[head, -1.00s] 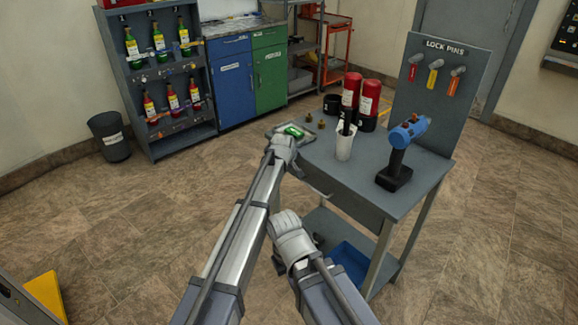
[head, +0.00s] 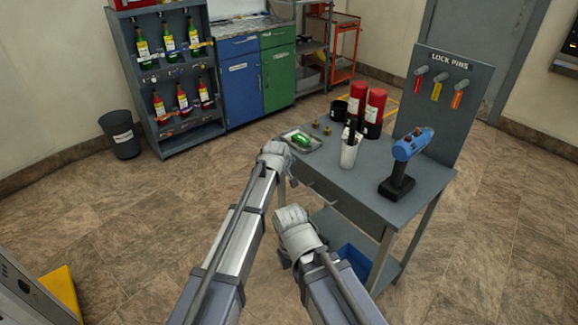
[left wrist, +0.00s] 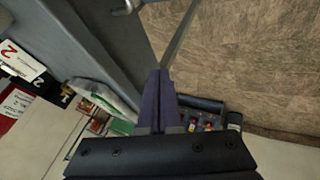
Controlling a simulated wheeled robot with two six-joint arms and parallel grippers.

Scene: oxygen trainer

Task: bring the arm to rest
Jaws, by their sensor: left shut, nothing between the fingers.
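My left arm reaches forward in the head view. Its wrist (head: 275,158) is beside the left edge of the grey workbench (head: 345,190), and its fingers are hidden there. In the left wrist view the left gripper (left wrist: 160,74) shows its two dark fingers pressed together with nothing between them. My right arm is lower and nearer in the head view. Its wrist (head: 296,232) is in front of the bench, and its fingers are mostly hidden, so I cannot tell its opening.
A lock-pin panel (head: 450,90) stands behind. A bottle rack (head: 146,90) and bin (head: 121,138) stand left. Floor left is open.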

